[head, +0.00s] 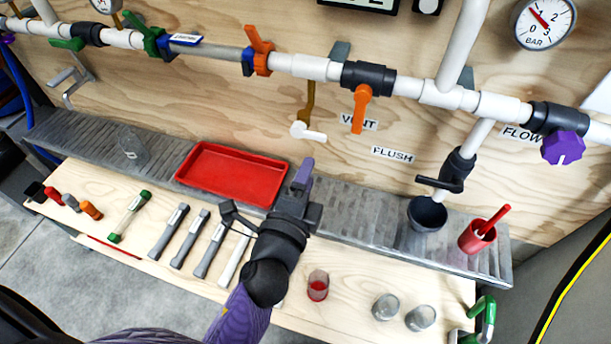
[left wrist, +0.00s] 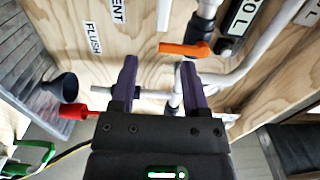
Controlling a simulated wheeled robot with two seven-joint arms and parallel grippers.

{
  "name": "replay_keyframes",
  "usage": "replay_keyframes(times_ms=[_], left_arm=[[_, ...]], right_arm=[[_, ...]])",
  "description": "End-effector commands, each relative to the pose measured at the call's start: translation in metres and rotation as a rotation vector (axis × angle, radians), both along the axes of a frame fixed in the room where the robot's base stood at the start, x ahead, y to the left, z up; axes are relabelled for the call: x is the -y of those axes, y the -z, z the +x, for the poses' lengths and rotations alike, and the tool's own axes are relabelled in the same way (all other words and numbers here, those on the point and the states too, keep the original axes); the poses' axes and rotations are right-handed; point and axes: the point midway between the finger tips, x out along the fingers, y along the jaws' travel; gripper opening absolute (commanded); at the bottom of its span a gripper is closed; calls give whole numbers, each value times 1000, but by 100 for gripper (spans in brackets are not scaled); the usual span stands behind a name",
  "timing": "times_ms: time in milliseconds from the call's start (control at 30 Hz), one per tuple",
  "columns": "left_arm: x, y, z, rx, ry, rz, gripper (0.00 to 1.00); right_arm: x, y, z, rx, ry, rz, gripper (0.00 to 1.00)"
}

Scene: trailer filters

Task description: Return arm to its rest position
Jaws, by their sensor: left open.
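My left arm comes in from the bottom of the head view. Its left gripper (head: 302,172) is above the workbench, just right of the red tray, with its purple finger pointing toward the board. In the left wrist view the two purple fingers of this gripper (left wrist: 160,75) stand apart with nothing held between them. Beyond them are the pipes, the orange valve handle (left wrist: 185,50) and the plywood board. My right gripper does not show in either view.
A red tray (head: 225,180) lies on the grey metal shelf. A black funnel (head: 428,213) and red cup (head: 478,236) are at right. Pipes with an orange valve handle (head: 360,112) cross the board.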

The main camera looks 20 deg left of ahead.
Motion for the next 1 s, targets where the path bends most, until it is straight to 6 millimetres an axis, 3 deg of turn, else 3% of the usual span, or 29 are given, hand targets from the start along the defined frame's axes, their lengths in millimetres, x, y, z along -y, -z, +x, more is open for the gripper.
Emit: replay_keyframes(times_ms=[433,533,567,667,700,767,800,867,900,1000], left_arm=[[0,0,-4,0,0,0,59],[2,19,-5,-53,8,-38,59],[3,35,-6,-97,13,-72,59],[6,120,-25,-343,3,-259,59],[4,161,-41,-466,-26,-354,59],[-1,218,-73,-646,-99,-491,59],[-7,252,-98,-759,-170,-579,59],[-20,297,-143,-916,-303,-700,59],[-29,321,-174,-1007,-405,-772,59],[-54,361,-249,-1170,-675,-911,59]], right_arm=[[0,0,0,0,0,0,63],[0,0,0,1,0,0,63],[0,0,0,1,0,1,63],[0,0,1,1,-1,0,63],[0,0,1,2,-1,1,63],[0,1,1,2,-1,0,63],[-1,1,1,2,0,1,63],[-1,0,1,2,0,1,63],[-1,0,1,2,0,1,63],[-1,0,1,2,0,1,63]])
